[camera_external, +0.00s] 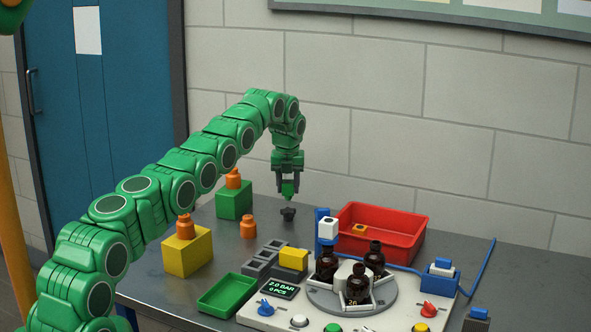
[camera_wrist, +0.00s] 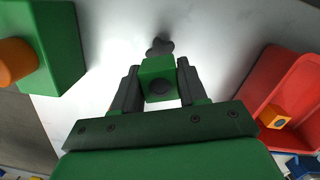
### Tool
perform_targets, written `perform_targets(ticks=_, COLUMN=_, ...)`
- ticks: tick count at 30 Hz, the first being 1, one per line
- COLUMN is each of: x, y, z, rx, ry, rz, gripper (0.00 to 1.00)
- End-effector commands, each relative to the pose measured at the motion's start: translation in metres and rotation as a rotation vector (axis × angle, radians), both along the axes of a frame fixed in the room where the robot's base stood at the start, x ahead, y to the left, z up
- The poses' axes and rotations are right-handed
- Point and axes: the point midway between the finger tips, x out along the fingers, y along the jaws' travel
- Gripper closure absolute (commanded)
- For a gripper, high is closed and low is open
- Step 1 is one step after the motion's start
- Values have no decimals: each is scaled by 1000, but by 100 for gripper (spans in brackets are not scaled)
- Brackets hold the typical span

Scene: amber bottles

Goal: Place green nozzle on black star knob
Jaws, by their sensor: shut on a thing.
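My gripper (camera_external: 288,188) is shut on the green nozzle (camera_external: 289,191), a small green block-like piece. The nozzle also shows between the fingers in the wrist view (camera_wrist: 158,72), with a dark round spot on its near face. The black star knob (camera_external: 288,213) is on the grey table, below the nozzle in the external view, with a small gap between them. In the wrist view the knob (camera_wrist: 160,45) shows just beyond the nozzle, which may hide part of it.
A green block (camera_external: 234,204) and a yellow block (camera_external: 188,254), each with an orange piece on top, stand to the left. A red bin (camera_external: 400,219) stands to the right. In front are a green tray (camera_external: 227,295) and a round fixture (camera_external: 325,300) with amber bottles.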

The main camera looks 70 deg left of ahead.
Motion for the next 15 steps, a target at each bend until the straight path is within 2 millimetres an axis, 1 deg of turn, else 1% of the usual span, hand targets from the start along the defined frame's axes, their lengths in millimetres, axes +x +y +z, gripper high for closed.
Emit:
perform_targets(ticks=8, x=1, y=1, z=-8, rx=1, ry=0, rz=1, gripper=87)
perform_targets(ticks=15, x=-1, y=1, z=-25, rx=-2, ry=3, rz=1, gripper=87)
